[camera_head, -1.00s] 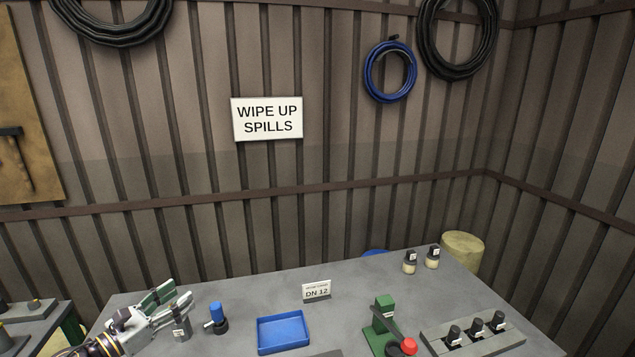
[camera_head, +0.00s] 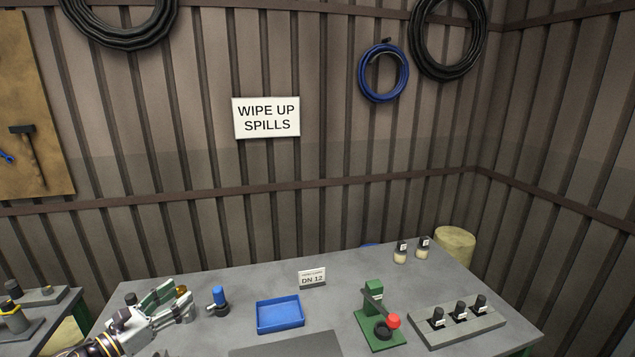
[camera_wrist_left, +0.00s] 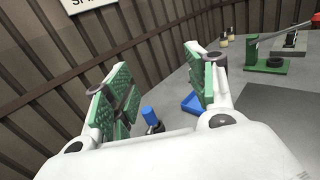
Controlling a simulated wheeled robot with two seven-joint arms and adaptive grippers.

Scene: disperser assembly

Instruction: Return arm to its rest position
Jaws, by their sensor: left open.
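My left gripper (camera_head: 176,299) is at the left end of the grey table (camera_head: 222,262) in the head view. Its green-padded fingers are spread apart and hold nothing; the left wrist view also shows the open gripper (camera_wrist_left: 160,88). A blue-topped part with a dark base (camera_head: 218,297) stands just right of the fingers, apart from them in the head view. In the left wrist view the blue-topped part (camera_wrist_left: 150,117) shows between the fingers, farther off. My right gripper is not in view.
A blue tray (camera_head: 280,315) lies mid-table, with a DN 12 sign (camera_head: 312,277) behind it. Two small bottles (camera_head: 411,252) stand at the back. A dark mat (camera_head: 287,346) lies in front.

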